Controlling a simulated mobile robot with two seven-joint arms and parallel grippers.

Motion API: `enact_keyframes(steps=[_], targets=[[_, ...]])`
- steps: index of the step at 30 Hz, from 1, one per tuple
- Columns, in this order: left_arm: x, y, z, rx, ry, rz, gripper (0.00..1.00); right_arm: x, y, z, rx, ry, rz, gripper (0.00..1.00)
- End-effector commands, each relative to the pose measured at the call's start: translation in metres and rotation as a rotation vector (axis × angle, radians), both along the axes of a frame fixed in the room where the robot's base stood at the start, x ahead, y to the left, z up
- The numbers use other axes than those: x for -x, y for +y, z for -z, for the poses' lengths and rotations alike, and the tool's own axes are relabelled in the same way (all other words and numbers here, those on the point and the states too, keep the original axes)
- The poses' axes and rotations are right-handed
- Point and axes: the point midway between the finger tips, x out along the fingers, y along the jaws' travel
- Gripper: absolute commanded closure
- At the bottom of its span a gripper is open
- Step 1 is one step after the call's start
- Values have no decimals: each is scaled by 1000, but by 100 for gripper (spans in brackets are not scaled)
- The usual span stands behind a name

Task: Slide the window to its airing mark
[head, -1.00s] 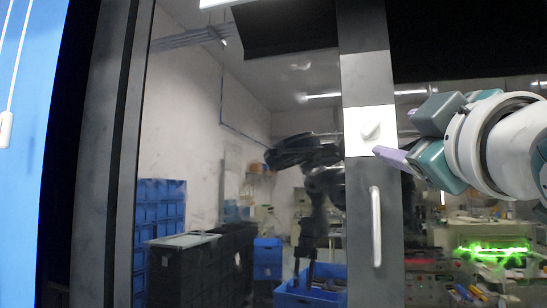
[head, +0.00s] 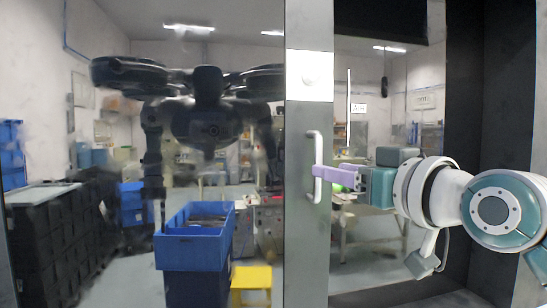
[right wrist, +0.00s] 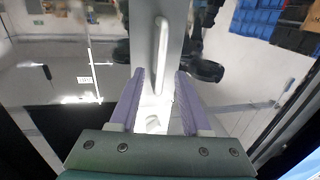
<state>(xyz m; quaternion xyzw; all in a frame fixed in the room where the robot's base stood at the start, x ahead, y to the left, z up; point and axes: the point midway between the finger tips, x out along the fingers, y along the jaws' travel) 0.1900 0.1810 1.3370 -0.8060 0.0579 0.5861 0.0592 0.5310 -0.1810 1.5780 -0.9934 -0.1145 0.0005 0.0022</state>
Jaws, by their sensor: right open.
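The window is a glass pane with a grey upright frame bar (head: 308,240). My left gripper is out of view. I cannot make out an airing mark.
A dark frame post (head: 477,120) stands at the right, with my right arm in front of it. Blue bins, black crates (head: 60,240) and a yellow stool (head: 251,280) show in the glass, along with my dark reflection.

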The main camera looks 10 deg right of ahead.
Motion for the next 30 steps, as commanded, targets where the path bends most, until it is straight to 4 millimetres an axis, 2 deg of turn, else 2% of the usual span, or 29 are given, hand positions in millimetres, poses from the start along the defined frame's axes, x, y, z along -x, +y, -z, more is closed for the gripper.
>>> enact_keyframes(steps=[1,10,15,24,26,30], targets=[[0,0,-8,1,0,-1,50,-9,3,-4,-1,1,0,53],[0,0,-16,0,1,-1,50,-44,11,-1,1,0,-2,53],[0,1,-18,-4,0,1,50,-52,13,-1,1,-1,-1,53],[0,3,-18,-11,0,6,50,-53,13,0,2,-1,-1,53],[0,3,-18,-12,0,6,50,-53,13,0,2,-1,-1,57],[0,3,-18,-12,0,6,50,-53,13,0,2,0,-1,73]])
